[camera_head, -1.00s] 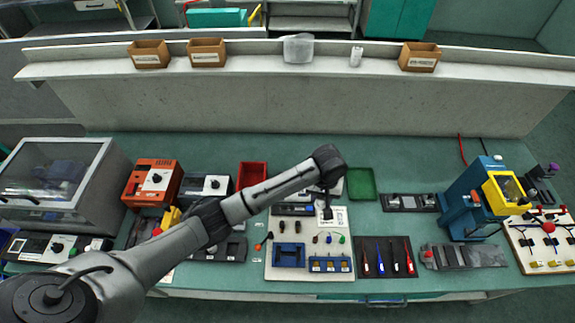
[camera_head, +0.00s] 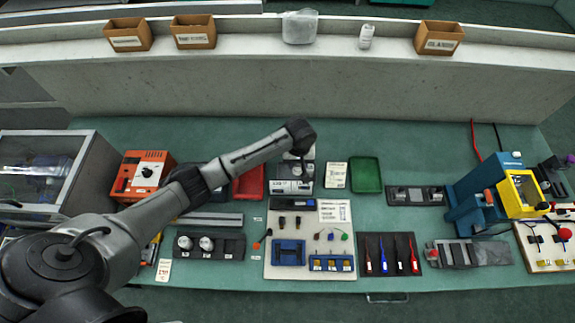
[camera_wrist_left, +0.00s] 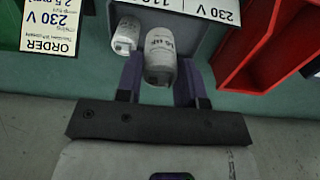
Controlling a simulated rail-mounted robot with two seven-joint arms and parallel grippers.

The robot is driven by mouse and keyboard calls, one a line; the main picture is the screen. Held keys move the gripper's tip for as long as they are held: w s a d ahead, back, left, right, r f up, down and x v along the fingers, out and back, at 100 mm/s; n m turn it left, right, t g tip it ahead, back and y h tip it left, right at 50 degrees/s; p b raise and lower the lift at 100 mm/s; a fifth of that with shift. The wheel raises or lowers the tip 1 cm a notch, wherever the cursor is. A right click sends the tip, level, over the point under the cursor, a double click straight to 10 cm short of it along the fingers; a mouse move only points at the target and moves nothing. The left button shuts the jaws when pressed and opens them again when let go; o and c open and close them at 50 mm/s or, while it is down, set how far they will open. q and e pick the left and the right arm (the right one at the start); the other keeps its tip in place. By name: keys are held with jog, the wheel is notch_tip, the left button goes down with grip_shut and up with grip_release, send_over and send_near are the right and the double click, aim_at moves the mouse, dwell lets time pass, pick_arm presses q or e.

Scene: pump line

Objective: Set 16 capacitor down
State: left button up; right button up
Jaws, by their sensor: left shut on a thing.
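My left gripper (camera_wrist_left: 160,64) is shut on a white cylindrical capacitor (camera_wrist_left: 161,50) whose printed label appears to read 16 µF. In the head view the left gripper (camera_head: 297,158) is largely hidden under its wrist, above a grey holder (camera_head: 291,187) with white labels at the back of the bench. In the left wrist view the held capacitor is over this grey holder (camera_wrist_left: 197,37). A smaller white capacitor (camera_wrist_left: 126,34) is just beside the held one. I cannot tell whether the held capacitor touches the holder. My right gripper is not in view.
A red tray (camera_head: 249,184) lies left of the holder. A white order card (camera_head: 335,176) and green tray (camera_head: 366,174) lie right. A dark rack (camera_head: 232,247) with white capacitors is front left. A pale tool board (camera_head: 310,265) is in front.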

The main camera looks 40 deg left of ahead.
pick_arm(q)
jog(key=shift+s+a+f+b, duration=0.15)
jog(key=shift+a+f, duration=0.55)
jog(key=shift+f, duration=0.4)
jog(key=shift+w+a+f+b, duration=0.1)
jog(key=shift+a+f+b, duration=0.1)
jog(key=shift+a+f, duration=0.65)
jog(key=shift+s+a+f+b, duration=0.15)
jog(key=shift+a+f, duration=0.35)
jog(key=shift+f, duration=0.8)
jog(key=shift+w+f, duration=0.1)
jog(key=shift+f, duration=0.1)
jog(key=o, duration=0.9)
jog(key=shift+o, duration=0.2)
